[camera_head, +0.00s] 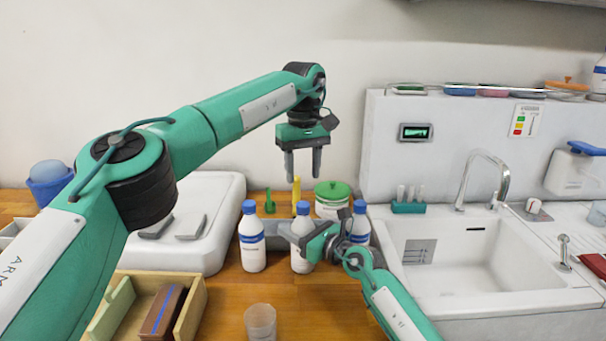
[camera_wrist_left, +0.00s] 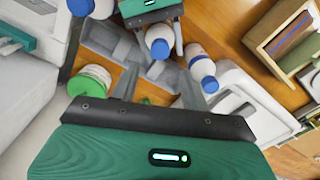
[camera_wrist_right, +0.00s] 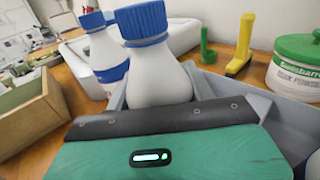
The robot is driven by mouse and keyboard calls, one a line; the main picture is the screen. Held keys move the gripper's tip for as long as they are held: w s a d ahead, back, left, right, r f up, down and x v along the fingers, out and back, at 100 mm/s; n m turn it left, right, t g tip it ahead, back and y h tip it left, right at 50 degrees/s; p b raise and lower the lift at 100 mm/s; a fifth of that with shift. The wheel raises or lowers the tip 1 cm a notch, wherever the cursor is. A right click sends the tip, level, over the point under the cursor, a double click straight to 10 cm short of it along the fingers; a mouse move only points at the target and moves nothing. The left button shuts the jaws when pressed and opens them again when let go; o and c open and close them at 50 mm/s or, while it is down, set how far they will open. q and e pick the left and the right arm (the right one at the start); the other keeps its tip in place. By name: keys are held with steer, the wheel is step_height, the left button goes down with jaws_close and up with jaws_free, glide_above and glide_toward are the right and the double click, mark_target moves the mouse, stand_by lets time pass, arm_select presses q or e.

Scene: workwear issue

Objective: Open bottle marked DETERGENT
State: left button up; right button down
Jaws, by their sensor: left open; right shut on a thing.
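Three white bottles with blue caps stand at the counter's back: a left bottle (camera_head: 252,250), a middle bottle (camera_head: 301,262) and a right bottle (camera_head: 360,226). Their label words are too small or hidden, so I cannot tell which is marked DETERGENT. My right gripper (camera_head: 299,240) is shut on the middle bottle, which stands upright with its cap on; its cap and shoulder fill the right wrist view (camera_wrist_right: 155,70). My left gripper (camera_head: 303,172) is open and empty above the middle bottle, pointing down; the cap shows beyond its fingers in the left wrist view (camera_wrist_left: 160,48).
A grey tray (camera_wrist_left: 151,88) lies behind the bottles, with a green-lidded tub (camera_head: 332,198) and green and yellow upright pieces nearby. A clear cup (camera_head: 260,322) stands in front, a wooden box (camera_head: 200,308) at left front. A sink (camera_head: 470,262) is at right.

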mark_target(303, 204)
arm_select(q)
steer(key=shift+f, duration=3.95)
